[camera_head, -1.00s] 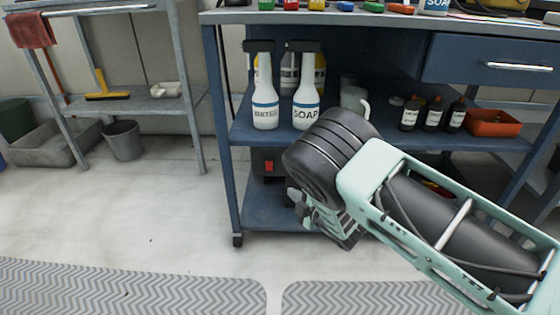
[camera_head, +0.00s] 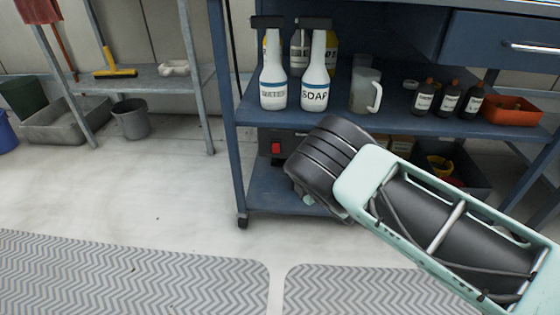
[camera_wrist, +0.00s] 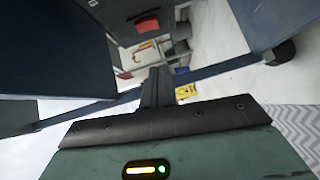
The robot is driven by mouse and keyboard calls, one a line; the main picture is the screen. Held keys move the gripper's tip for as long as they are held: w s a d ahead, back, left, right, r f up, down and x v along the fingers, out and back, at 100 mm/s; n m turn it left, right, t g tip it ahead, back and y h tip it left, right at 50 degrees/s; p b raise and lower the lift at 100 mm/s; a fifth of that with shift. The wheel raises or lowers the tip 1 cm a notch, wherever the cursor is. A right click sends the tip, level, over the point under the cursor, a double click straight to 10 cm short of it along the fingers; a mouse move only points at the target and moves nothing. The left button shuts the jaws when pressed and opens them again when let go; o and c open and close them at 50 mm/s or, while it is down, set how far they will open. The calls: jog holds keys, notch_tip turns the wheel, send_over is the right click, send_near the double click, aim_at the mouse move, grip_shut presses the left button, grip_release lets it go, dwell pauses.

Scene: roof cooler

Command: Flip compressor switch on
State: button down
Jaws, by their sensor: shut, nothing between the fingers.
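A red switch (camera_head: 276,148) sits on the front of a dark box, the compressor (camera_head: 262,139), on the lower level of the blue workbench. The red switch also shows near the top of the wrist view (camera_wrist: 147,24), on the grey box face. My gripper (camera_wrist: 158,76) is shut and empty, its narrow dark fingers below the switch in that picture and apart from it. In the head view, my arm hides the gripper and part of the compressor.
The blue shelf (camera_head: 400,123) above the compressor holds spray bottles (camera_head: 273,85), a jug (camera_head: 365,90), dark bottles and an orange tray (camera_head: 512,111). A bench leg (camera_head: 228,120) stands left of the switch. The floor (camera_head: 160,190) at front left is clear.

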aim_at(274, 152)
jog(key=w+a+f+b, duration=0.1)
jog(key=w+a+b, duration=0.3)
jog(key=w, duration=0.4)
jog(key=shift+w+b, duration=0.15)
jog(key=shift+b, duration=0.65)
jog(key=shift+w, duration=0.1)
jog(key=shift+w+f, duration=0.1)
jog(key=shift+w, duration=0.05)
